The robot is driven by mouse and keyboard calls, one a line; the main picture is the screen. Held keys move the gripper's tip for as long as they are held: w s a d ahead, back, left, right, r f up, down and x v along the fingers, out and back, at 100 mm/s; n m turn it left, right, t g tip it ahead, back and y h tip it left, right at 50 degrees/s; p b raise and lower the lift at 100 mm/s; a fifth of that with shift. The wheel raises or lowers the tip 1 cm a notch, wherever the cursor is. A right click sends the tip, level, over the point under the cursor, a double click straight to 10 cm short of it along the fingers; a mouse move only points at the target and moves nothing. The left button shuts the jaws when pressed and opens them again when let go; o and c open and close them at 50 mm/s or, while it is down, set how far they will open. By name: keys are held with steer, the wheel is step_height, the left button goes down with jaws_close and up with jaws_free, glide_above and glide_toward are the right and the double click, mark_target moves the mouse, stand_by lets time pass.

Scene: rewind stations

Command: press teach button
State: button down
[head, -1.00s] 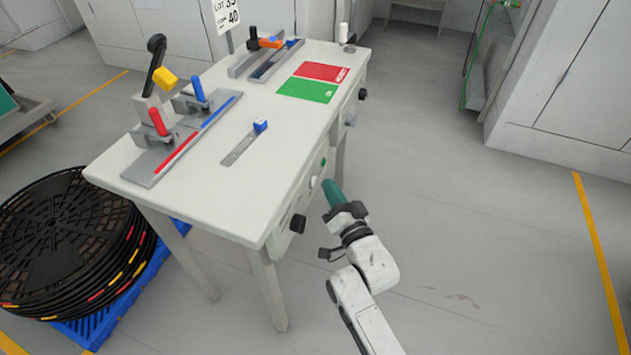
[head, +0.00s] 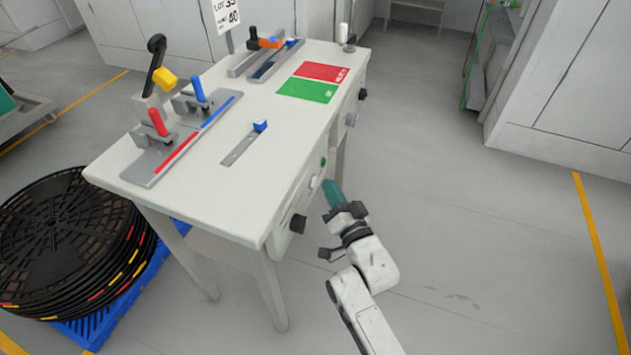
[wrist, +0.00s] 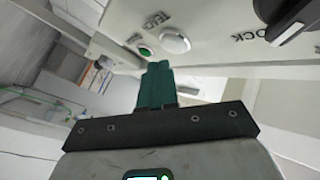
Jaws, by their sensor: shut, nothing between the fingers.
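A round white button (wrist: 175,43) sits on the table's front panel in the wrist view, with a partly readable label beside it. It also shows in the head view (head: 314,182). A small green round light or button (wrist: 145,52) is just left of it, and shows in the head view too (head: 323,162). My gripper (head: 331,187) is shut and empty, its teal fingers pointing at the panel. In the wrist view the fingertips (wrist: 158,66) lie just below the white button. I cannot tell whether they touch the panel.
A black knob (head: 298,223) sticks out of the panel near the white button; it is at upper right in the wrist view (wrist: 288,15). The white table (head: 215,185) carries clamps and a red and green mat (head: 306,90). Floor right of the table is clear.

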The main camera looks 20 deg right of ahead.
steer(key=shift+a, duration=0.1)
stand_by(0.3)
steer(key=shift+w+a, duration=0.25)
steer(key=shift+w+a+r+p, duration=0.1)
steer(key=shift+w+a+p, duration=0.15)
steer(key=shift+a+p, duration=0.15)
stand_by(0.7)
steer(key=shift+d, duration=0.1)
steer(key=shift+s+d+b, duration=0.5)
steer(key=shift+d+b, duration=0.1)
steer(key=shift+b, duration=0.4)
